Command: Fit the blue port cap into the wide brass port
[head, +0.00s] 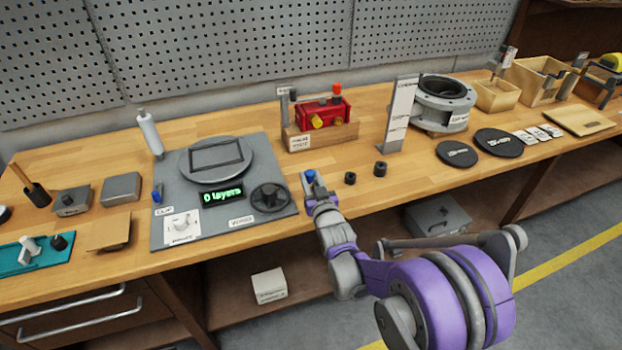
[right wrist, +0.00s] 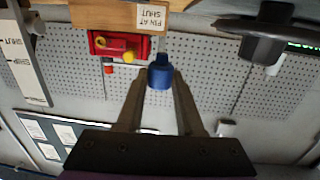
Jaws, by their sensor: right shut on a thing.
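My right gripper (head: 310,178) is shut on the blue port cap (head: 310,174). In the right wrist view, which is upside down, the cap (right wrist: 160,76) sits between the fingertips of the gripper (right wrist: 160,82), narrower end pointing away. The red valve actuator (head: 325,108) stands on a wooden block behind the gripper, apart from the cap. The actuator also shows in the right wrist view (right wrist: 140,45). My left gripper is out of view.
Two black caps, one left (head: 350,178) and one right (head: 380,169), stand on the bench right of my gripper. A grey panel with a handwheel (head: 270,197) lies left. A sign (head: 401,112) and a grey flanged housing (head: 443,103) stand right of the actuator. Bench before the block is clear.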

